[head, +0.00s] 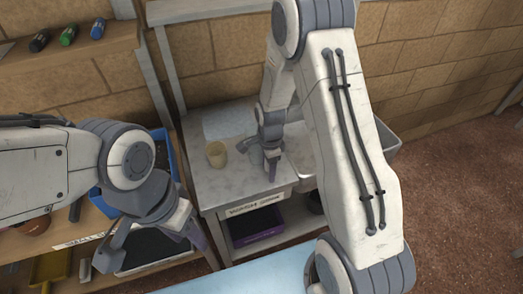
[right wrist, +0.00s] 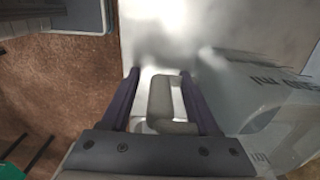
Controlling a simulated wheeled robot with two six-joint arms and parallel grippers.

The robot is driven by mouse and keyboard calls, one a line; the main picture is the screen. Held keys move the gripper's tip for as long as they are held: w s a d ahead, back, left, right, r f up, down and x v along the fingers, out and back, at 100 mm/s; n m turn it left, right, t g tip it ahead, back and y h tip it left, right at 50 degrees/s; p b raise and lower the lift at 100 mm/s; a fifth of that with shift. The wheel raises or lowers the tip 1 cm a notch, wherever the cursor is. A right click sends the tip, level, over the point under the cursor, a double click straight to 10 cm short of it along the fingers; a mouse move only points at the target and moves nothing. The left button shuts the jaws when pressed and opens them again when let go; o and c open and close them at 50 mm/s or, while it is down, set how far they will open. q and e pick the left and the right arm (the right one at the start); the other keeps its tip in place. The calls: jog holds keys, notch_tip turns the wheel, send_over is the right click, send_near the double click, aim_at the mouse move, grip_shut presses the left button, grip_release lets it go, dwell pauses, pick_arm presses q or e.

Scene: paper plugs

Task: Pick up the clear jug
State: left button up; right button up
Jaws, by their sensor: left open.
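In the right wrist view, a pale see-through shape (right wrist: 255,95) with dark lettering lies to the right of my right gripper (right wrist: 158,75). A grey loop like a handle (right wrist: 160,98) sits between its fingers; the left finger shows a gap to it. My left gripper (head: 150,246) is open and empty at the lower left.
A yellowish cup (head: 217,154) stands on the worktop, left of the right gripper. A pale block-like shape (head: 228,120) is behind it. A sink (head: 387,146) is at the right. A blue crate (head: 161,150) and a shelf with markers (head: 68,35) are at the left.

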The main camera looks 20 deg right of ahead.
grip_shut()
jog(key=shift+r, duration=0.1)
